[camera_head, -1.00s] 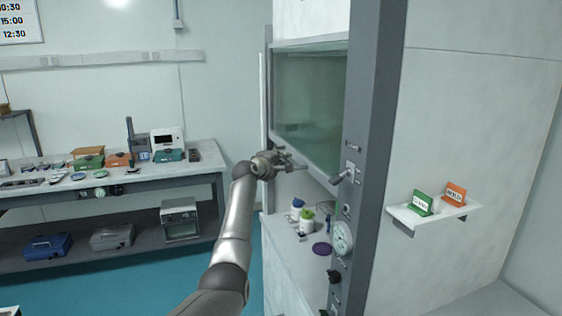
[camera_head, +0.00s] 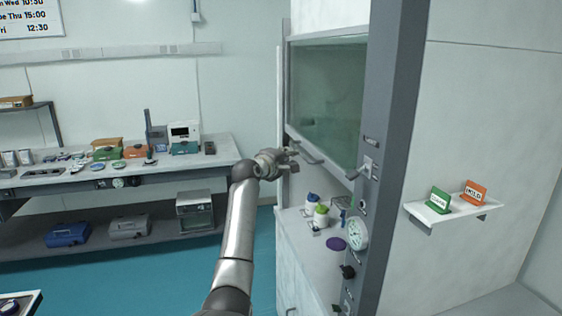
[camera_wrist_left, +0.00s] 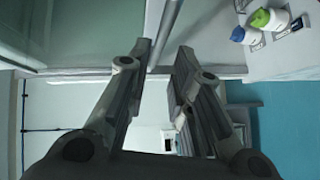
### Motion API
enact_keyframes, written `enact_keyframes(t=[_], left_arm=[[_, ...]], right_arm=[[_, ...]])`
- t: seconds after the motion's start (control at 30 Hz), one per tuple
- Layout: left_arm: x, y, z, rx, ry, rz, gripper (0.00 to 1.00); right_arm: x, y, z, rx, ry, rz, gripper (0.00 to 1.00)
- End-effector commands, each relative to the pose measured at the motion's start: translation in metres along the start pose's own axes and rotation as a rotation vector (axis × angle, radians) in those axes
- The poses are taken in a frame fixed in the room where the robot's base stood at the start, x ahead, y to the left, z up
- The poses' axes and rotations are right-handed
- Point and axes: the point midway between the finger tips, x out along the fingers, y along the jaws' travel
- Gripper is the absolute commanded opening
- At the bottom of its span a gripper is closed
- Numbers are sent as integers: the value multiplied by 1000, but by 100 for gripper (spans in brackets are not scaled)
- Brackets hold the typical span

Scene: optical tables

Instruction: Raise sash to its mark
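The fume hood's sash (camera_head: 325,95) is a greenish glass pane, partly lowered, with open space below its bottom edge. A bar handle (camera_head: 312,157) sits along that edge. My left gripper (camera_head: 295,160) is open just left of this handle in the head view. In the wrist view, the fingers (camera_wrist_left: 160,62) are apart and a pale bar (camera_wrist_left: 166,30) shows between and beyond their tips; I cannot tell whether they touch it. I cannot make out a height mark for the sash. My right gripper is out of view.
Bottles with blue (camera_head: 312,198) and green (camera_head: 321,212) caps stand on the hood's work surface, near a purple disc (camera_head: 336,243). The grey hood post (camera_head: 390,150) carries a gauge (camera_head: 355,233). A small shelf (camera_head: 452,212) holds green and orange signs. A bench (camera_head: 100,178) stands left.

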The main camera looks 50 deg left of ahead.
Motion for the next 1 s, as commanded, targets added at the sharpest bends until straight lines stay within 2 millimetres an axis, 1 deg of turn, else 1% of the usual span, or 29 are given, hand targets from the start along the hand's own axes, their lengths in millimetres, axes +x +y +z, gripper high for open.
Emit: enact_keyframes(t=[0.03,0.2,0.4,0.57,1.0], left_arm=[[-8,0,0,2,1,1,21],[-30,0,0,1,1,1,21],[-45,0,1,1,0,1,21],[-48,0,1,0,-1,-1,21],[-48,0,0,0,0,0,21]], right_arm=[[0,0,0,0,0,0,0],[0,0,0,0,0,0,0],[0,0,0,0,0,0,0],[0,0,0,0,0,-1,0],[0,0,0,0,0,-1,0]])
